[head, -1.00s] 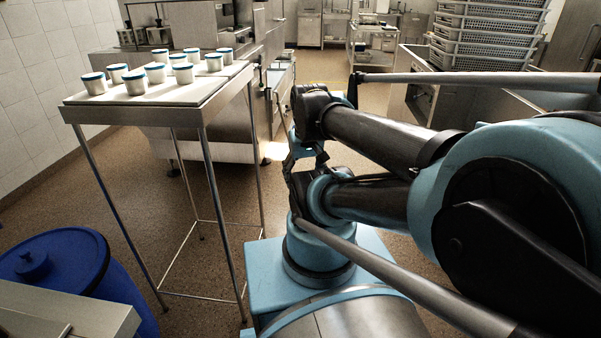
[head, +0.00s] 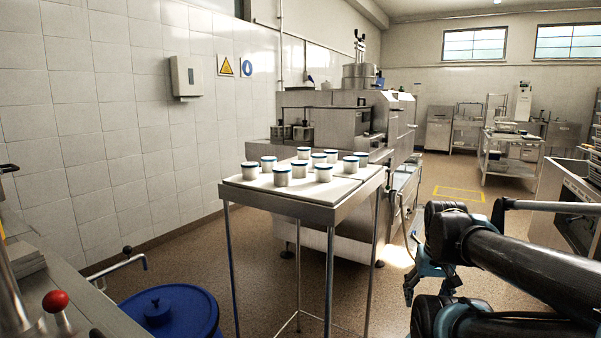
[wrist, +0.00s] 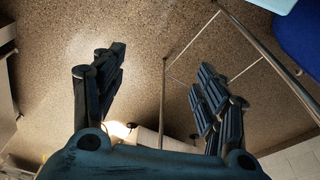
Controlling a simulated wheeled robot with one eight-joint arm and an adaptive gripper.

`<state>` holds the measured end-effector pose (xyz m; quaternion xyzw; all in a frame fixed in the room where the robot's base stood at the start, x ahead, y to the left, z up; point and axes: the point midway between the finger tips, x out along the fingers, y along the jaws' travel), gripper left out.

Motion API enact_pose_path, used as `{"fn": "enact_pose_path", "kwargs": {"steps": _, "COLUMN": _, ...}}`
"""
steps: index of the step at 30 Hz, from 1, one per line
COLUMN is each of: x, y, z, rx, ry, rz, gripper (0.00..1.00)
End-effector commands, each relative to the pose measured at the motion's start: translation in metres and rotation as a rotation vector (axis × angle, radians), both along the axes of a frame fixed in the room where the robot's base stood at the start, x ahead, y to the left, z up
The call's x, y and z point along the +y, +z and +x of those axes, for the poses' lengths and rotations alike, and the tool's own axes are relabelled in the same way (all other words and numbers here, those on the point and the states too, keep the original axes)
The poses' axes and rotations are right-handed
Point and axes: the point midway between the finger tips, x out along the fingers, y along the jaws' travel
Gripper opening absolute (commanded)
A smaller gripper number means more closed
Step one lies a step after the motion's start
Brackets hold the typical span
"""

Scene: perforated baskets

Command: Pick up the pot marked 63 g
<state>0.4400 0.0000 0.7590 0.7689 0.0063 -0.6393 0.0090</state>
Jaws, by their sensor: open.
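Several small white pots with blue lids stand upright in a cluster on a light-topped metal table in the head view. One pot (head: 282,176) is at the front left, one (head: 323,173) at the front right, and one (head: 304,153) at the back. No weight marking is readable, so I cannot tell which pot is 63 g.
The table (head: 345,200) has thin metal legs, which also show in the wrist view. A blue drum (head: 170,312) stands at its lower left, beside a metal counter (head: 85,305). A steel machine (head: 340,115) is close behind the table.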

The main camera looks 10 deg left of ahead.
Motion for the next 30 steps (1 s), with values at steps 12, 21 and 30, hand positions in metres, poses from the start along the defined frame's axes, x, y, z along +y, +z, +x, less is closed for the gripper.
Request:
{"fn": "enact_pose_path", "kwargs": {"steps": 12, "x": 0.001, "y": 0.008, "z": -0.006, "rx": -0.01, "ry": 0.008, "rz": 0.0, "gripper": 0.72}}
{"fn": "enact_pose_path", "kwargs": {"steps": 21, "x": 0.03, "y": 0.098, "z": 0.046, "rx": 0.003, "ry": 0.218, "rz": -0.006, "gripper": 0.72}}
{"fn": "enact_pose_path", "kwargs": {"steps": 30, "x": 0.09, "y": 0.212, "z": 0.115, "rx": 0.022, "ry": 0.517, "rz": -0.016, "gripper": 0.72}}
